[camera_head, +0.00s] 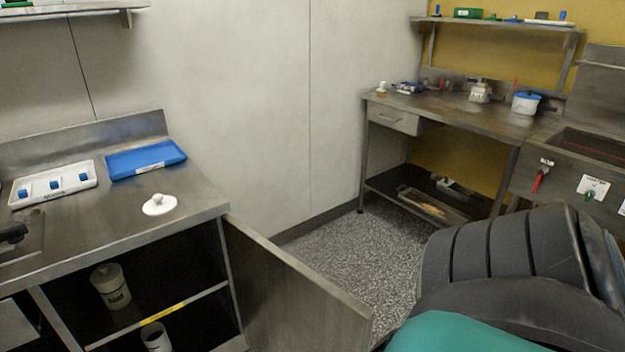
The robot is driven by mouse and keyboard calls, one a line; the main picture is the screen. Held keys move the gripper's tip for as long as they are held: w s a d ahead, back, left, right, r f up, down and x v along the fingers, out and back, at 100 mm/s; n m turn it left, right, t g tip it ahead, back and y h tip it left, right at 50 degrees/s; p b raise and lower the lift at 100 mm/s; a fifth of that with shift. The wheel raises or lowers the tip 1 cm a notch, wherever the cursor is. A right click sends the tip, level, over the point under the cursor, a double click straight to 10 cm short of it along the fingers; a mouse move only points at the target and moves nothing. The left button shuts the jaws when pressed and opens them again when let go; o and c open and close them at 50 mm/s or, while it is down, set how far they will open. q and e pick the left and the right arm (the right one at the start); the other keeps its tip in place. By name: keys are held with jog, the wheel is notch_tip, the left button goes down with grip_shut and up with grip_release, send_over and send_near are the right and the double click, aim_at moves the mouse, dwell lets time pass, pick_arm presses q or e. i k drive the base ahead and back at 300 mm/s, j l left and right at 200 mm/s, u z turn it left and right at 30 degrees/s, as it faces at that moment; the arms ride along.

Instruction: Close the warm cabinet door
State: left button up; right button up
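The warm cabinet door (290,295) is a grey metal panel at the lower middle of the head view. It stands wide open, hinged at the right side of the cabinet opening and swung out toward me. The cabinet (190,262) under the left counter is dark inside. A pale lidded container (110,287) stands on its upper shelf, and a white cup-like container (156,337) stands below. Neither of my grippers is in view. A dark ribbed part at the lower right looks like part of my own arm, and it hides the floor there.
The steel counter (100,235) holds a white tray (54,184), a blue tray (145,159) and a white knobbed lid (160,205). A steel workbench (465,117) stands at the back right, beside a unit with a red handle (541,178). Speckled floor (350,250) between them is clear.

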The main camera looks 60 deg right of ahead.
aim_at(284, 305)
jog(key=k+l+u, duration=0.15)
jog(key=k+l, duration=0.55)
jog(key=l, duration=0.55)
jog(key=k+l+u, duration=0.1)
jog(key=l, duration=0.2)
jog(key=l+u, duration=0.1)
jog(key=l, duration=0.5)
jog(key=k+l, duration=0.1)
jog(key=l, duration=0.5)
jog(key=l+u, duration=0.15)
jog(key=l, duration=0.5)
jog(key=k+l+u, duration=0.1)
jog(key=l, duration=0.5)
jog(key=k+l+u, duration=0.1)
jog(key=l, duration=0.5)
